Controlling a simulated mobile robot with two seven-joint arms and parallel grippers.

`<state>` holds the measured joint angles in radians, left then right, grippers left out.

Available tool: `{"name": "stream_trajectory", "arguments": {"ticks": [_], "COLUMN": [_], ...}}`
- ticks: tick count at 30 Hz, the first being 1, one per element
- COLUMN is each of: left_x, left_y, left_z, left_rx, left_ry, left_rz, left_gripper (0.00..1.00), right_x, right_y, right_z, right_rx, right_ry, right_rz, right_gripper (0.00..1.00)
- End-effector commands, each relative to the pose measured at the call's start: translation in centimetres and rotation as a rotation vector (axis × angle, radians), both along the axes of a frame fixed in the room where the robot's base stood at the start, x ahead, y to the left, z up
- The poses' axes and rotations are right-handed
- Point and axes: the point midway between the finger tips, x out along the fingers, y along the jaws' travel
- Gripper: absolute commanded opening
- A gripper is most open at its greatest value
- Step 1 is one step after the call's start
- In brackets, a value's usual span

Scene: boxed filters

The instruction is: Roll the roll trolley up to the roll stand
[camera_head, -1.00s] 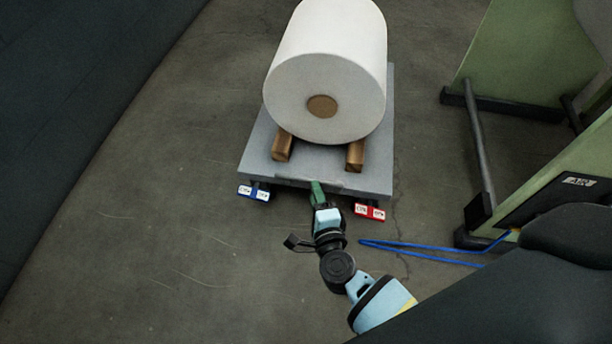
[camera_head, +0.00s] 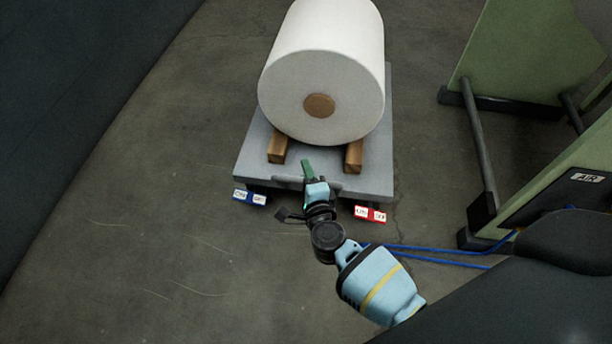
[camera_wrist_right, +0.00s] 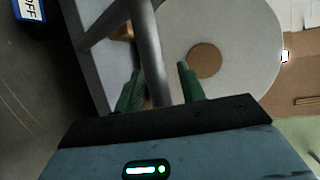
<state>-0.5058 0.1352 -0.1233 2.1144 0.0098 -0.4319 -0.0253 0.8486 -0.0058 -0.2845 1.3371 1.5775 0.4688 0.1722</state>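The roll trolley (camera_head: 215,168) is a flat grey platform carrying a large white roll (camera_head: 320,75) on two wooden blocks. A grey handle bar (camera_wrist_right: 150,45) of the trolley shows in the right wrist view. My right gripper (camera_head: 308,172) is at the trolley's near edge. In the wrist view its two green fingers (camera_wrist_right: 160,88) are apart, with the bar between them and a gap on the right side. Contact cannot be told. A green frame (camera_head: 510,50) at the right looks like the roll stand and is partly cut off. My left gripper is not in view.
A blue tag (camera_head: 249,197) and a red tag (camera_head: 370,213) sit under the trolley's near edge. A blue hose (camera_head: 430,250) lies on the floor by the green frame. A dark surface (camera_head: 70,90) fills the left. Floor between it and the trolley is clear.

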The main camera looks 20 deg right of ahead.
Motion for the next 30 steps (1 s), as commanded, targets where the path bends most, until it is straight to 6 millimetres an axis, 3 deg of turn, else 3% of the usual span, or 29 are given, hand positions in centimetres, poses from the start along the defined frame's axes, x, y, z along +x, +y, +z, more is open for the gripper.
{"name": "stream_trajectory", "arguments": {"ticks": [6,16,25,30], "left_x": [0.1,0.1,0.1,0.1], "left_y": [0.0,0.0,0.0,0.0], "left_z": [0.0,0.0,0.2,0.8], "left_rx": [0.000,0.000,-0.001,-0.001], "left_ry": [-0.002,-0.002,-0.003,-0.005], "left_rz": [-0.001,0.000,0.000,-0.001], "left_gripper": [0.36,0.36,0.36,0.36], "right_x": [0.0,0.0,-0.2,-1.3], "right_y": [0.0,0.0,-0.2,-1.8], "right_z": [0.0,0.0,0.0,0.0], "right_rx": [0.000,0.000,-0.001,-0.002], "right_ry": [0.000,0.000,0.000,0.003], "right_rz": [0.000,0.000,-0.001,-0.003], "right_gripper": [0.40,0.00,0.00,0.00]}}
